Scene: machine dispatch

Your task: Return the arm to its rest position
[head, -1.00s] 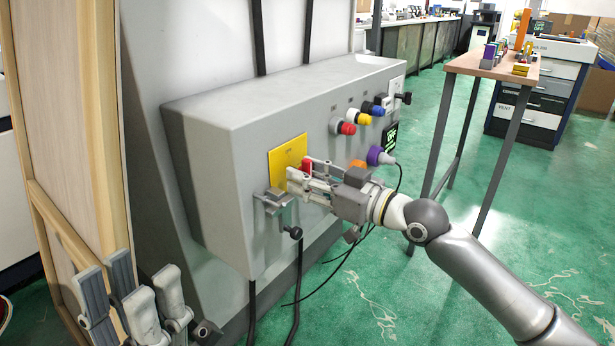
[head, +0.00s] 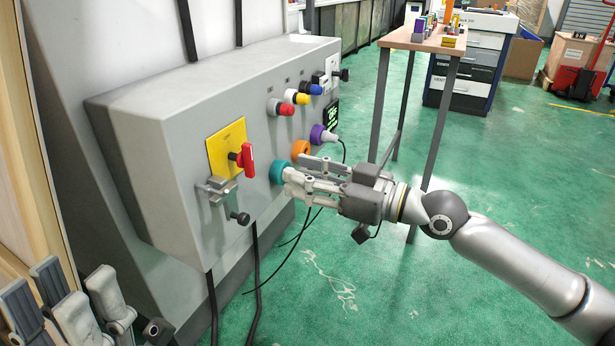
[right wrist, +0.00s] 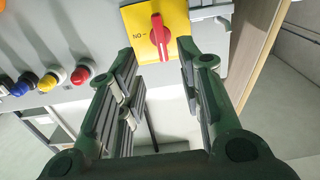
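My right gripper (head: 302,178) is in front of the grey machine box (head: 185,120), to the right of the yellow switch plate (head: 226,140) and its red handle (head: 248,160). In the right wrist view its fingers (right wrist: 157,55) are apart with nothing between them. The red handle (right wrist: 160,36) stands upright on the yellow plate (right wrist: 180,15) beyond the fingertips. My left gripper (head: 72,290) is at the lower left of the head view. Its fingers are spread and look empty.
Teal (head: 280,172), orange (head: 301,148) and purple (head: 317,133) round fittings sit by my right gripper. A grey latch (head: 215,188) with a black knob is below the yellow plate. A wooden-topped table (head: 425,40) stands behind my right arm.

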